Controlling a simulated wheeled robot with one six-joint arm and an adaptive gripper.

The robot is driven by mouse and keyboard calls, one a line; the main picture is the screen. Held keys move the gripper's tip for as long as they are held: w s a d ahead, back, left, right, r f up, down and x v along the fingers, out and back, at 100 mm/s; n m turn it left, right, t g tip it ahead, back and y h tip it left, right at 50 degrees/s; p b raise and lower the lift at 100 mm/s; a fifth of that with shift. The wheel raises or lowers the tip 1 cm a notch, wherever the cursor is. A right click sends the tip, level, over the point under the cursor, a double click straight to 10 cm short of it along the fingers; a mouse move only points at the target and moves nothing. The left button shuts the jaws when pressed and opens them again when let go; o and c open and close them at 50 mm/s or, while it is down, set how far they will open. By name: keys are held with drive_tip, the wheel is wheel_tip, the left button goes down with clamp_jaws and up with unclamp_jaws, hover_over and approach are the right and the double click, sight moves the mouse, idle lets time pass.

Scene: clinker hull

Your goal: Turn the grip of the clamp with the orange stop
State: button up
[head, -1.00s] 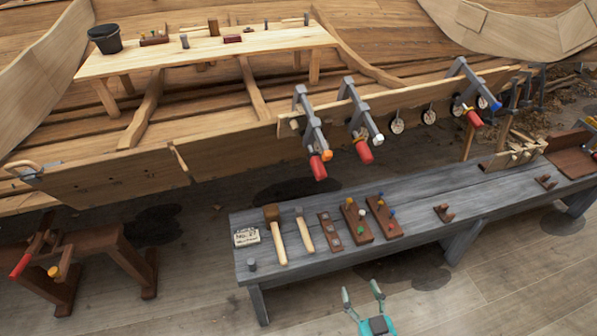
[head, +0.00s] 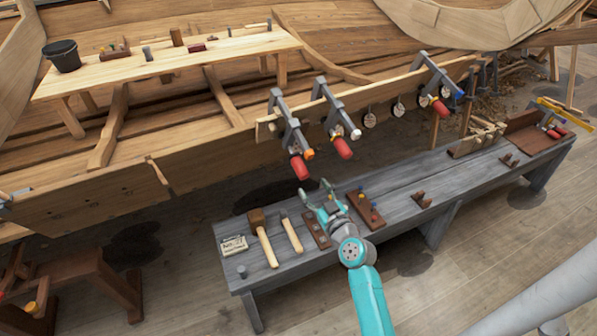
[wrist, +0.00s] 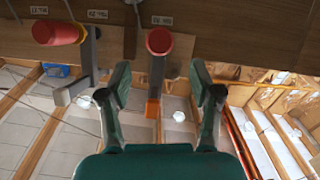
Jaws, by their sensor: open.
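The clamp with the orange stop (head: 309,154) hangs on the hull plank, with its red grip (head: 299,168) pointing down. In the wrist view its red grip (wrist: 159,41) shows nearly end-on, with the orange stop (wrist: 152,108) on the grey bar. My gripper (head: 316,189) is open and empty, just below this grip in the head view. In the wrist view my gripper (wrist: 163,82) has its fingers on either side of the clamp's line, apart from the grip. How far away the grip lies is hard to tell.
A neighbouring clamp with a pale stop (head: 355,134) and red grip (head: 343,148) hangs close by; its red grip (wrist: 57,33) is at the wrist view's left. A third clamp (head: 432,75) is further right. Below stands a grey bench (head: 400,185) with mallets and blocks.

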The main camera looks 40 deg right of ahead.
sight(306, 177)
drive_tip(key=x, duration=0.9)
drive_tip(key=c, duration=1.1)
